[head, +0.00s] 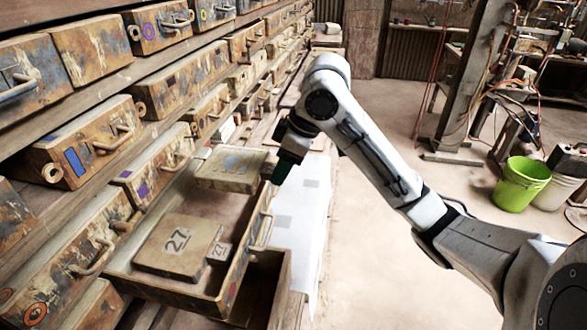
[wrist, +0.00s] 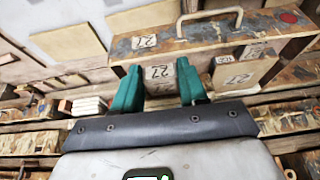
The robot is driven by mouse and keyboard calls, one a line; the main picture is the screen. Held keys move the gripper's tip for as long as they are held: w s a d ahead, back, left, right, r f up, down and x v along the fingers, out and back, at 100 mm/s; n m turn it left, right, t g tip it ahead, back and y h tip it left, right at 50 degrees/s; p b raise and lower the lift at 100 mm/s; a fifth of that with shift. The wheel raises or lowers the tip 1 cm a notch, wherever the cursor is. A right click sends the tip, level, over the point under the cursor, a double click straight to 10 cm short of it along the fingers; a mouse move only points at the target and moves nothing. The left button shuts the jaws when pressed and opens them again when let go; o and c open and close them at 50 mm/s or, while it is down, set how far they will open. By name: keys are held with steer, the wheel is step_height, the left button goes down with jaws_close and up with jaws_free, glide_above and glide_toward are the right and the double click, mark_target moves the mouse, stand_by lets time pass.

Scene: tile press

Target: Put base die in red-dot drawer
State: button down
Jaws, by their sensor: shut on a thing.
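The base die, a worn tan block (head: 232,168) with a bluish mark on top, is at the far end of the pulled-out drawer. In the wrist view the block (wrist: 159,73) carries a 27 and sits between the green fingers. My gripper (head: 281,170) is shut on it at its right end; the fingers also show in the wrist view (wrist: 160,90). I cannot tell whether the block hangs above the drawer or touches it. The open drawer (head: 245,262) has a handle on its front, and a red dot (wrist: 289,17) shows there.
Inside the drawer lie a wide tan block marked 27 (head: 178,247) and a small block marked 27 (head: 219,250). Shut drawers with coloured marks line the rack on the left. A white sheet (head: 306,220) lies beyond the drawer. A green bucket (head: 521,184) stands on open floor.

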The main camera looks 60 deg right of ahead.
mark_target(258, 164)
steer(key=shift+w+a+f+b, duration=0.3)
steer(key=shift+w+a+f, duration=0.05)
steer(key=shift+w, duration=0.65)
steer(key=shift+w+a+f+b, duration=0.35)
steer(key=shift+w, duration=0.6)
steer(key=shift+w+a+f+b, duration=0.3)
steer(key=shift+w+a+f, duration=0.05)
steer(key=shift+w, duration=0.65)
steer(key=shift+f+b, duration=1.85)
steer(key=shift+f, duration=0.95)
steer(key=shift+s+f, duration=0.1)
steer(key=c, duration=1.1)
jaws_free()
steer(key=o, duration=0.6)
steer(key=shift+f, duration=0.1)
steer(key=shift+s+f, duration=0.1)
steer(key=v, duration=1.1)
steer(key=shift+w+r, duration=0.2)
steer(key=shift+r, duration=0.2)
